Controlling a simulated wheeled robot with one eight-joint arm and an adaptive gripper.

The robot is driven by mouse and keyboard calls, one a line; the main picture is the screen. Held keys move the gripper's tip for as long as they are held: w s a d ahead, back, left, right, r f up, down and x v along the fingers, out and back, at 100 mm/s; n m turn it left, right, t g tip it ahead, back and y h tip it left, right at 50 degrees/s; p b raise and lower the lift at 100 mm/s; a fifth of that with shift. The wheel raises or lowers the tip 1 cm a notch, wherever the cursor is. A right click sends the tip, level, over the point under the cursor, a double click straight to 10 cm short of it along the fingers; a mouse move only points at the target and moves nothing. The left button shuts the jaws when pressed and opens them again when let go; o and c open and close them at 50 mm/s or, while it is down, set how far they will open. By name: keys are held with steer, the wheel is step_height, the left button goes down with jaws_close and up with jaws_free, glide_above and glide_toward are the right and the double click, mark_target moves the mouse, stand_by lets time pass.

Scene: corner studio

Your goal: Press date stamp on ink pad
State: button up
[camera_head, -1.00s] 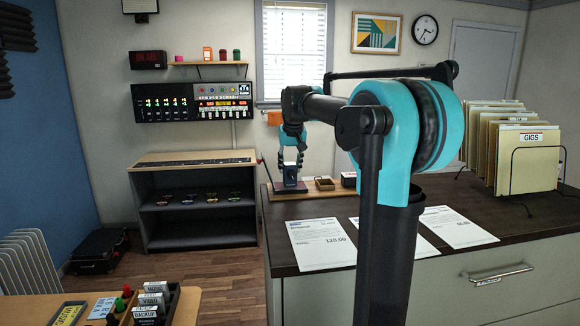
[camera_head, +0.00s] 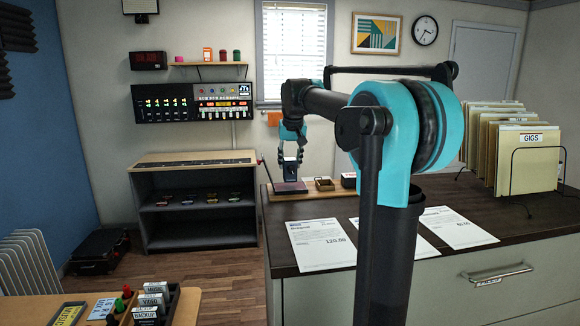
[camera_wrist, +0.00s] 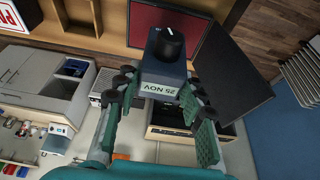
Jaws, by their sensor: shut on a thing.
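The date stamp (camera_wrist: 168,72) is a dark block with a black knob and a label reading "25 NOV". My gripper (camera_wrist: 160,98) is shut on it, with fingers on both sides. In the head view my gripper (camera_head: 290,158) points down over the counter with the stamp (camera_head: 290,173) in it. The ink pad (camera_head: 290,188) lies just below, with a thin gap seeming to show between them. In the wrist view the ink pad (camera_wrist: 150,18) shows a red face, partly hidden by the stamp. Its dark lid (camera_wrist: 232,70) stands open beside it.
A small wooden tray (camera_head: 325,185) and a dark box (camera_head: 348,180) stand right of the pad on the wooden board (camera_head: 312,196). Printed sheets (camera_head: 320,246) lie nearer on the counter. A rack of folders (camera_head: 525,160) stands at the right.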

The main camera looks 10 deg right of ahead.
steer(key=shift+r, duration=2.75)
